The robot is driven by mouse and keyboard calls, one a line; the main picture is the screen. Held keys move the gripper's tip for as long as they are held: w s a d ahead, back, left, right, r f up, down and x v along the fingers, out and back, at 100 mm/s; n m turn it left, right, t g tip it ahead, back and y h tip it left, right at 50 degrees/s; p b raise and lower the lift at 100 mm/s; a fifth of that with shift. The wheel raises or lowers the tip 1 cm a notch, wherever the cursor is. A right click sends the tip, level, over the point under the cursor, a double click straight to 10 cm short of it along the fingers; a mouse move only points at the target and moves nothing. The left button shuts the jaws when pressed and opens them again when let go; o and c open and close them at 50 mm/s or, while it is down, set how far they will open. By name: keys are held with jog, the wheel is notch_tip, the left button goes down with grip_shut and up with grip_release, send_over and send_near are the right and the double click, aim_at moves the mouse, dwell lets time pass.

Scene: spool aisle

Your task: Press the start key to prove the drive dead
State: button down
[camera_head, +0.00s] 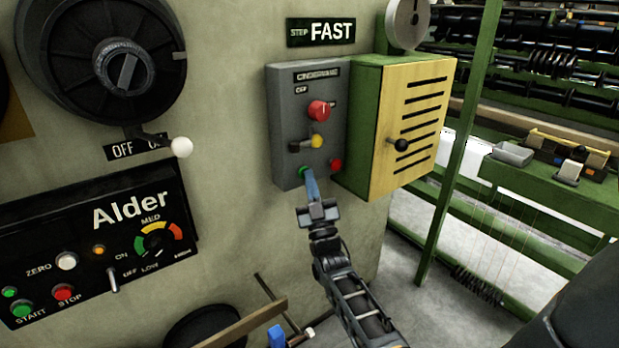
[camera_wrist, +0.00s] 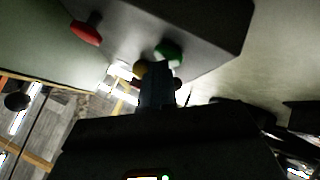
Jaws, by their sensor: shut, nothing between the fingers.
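A grey control box (camera_head: 290,120) is mounted on the pale cabinet wall. A green button (camera_head: 304,172) sits at its lower left and a red button (camera_head: 336,165) at its lower right. My gripper (camera_head: 310,174) is shut and empty, its blue fingers pointing up at the green button and partly overlapping it. I cannot tell whether they touch. A second green button (camera_head: 22,309), labelled START, is on the black Alder panel (camera_head: 100,245).
On the grey box, a red knob (camera_head: 319,110) and a yellow-tipped lever (camera_head: 316,141) stick out above the buttons. A green cabinet with a yellow slatted door (camera_head: 414,120) stands close on the right. A wooden bar (camera_head: 243,326) is below, left of my arm.

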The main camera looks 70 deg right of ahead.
jog(key=shift+w+a+r, duration=0.1)
jog(key=shift+w+a, duration=0.05)
jog(key=shift+w, duration=0.25)
jog(key=s+a+p, duration=0.1)
jog(key=s+a, duration=0.2)
jog(key=s, duration=0.2)
jog(key=shift+s+p, duration=0.3)
jog(key=shift+s, duration=0.05)
dwell(0.6)
